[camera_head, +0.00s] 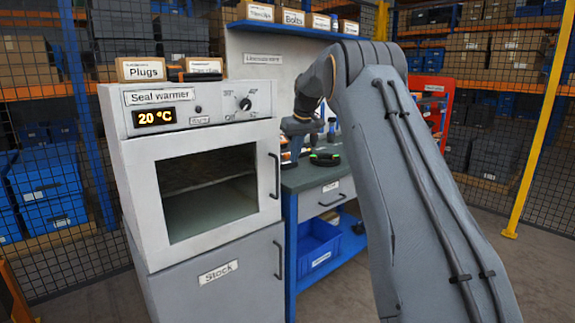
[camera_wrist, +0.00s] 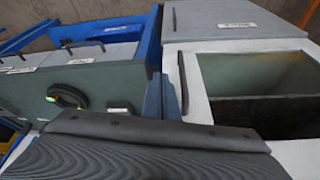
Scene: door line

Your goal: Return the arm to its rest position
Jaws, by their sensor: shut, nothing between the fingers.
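My arm (camera_head: 410,190) rises from the lower right, bends at the top and reaches down toward the bench, right of the seal warmer. My wrist (camera_head: 300,124) is in front of the bench, near the warmer's upper right edge. In the wrist view my gripper (camera_wrist: 164,98) shows as two blue-grey fingers close together, shut and empty, beside the warmer's dark door handle (camera_wrist: 183,82). I cannot tell whether they touch it. In the head view the fingertips are hard to make out. The white seal warmer (camera_head: 120,190) has its door shut and reads 20 °C.
A workbench (camera_head: 315,178) with a drawer and a blue bin (camera_head: 318,245) stands right of the warmer. A dark ring with a green mark (camera_head: 325,158) lies on the bench. Boxes labelled Plugs (camera_head: 141,69) and another sit on the warmer. A yellow post (camera_head: 540,120) and mesh fence stand right.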

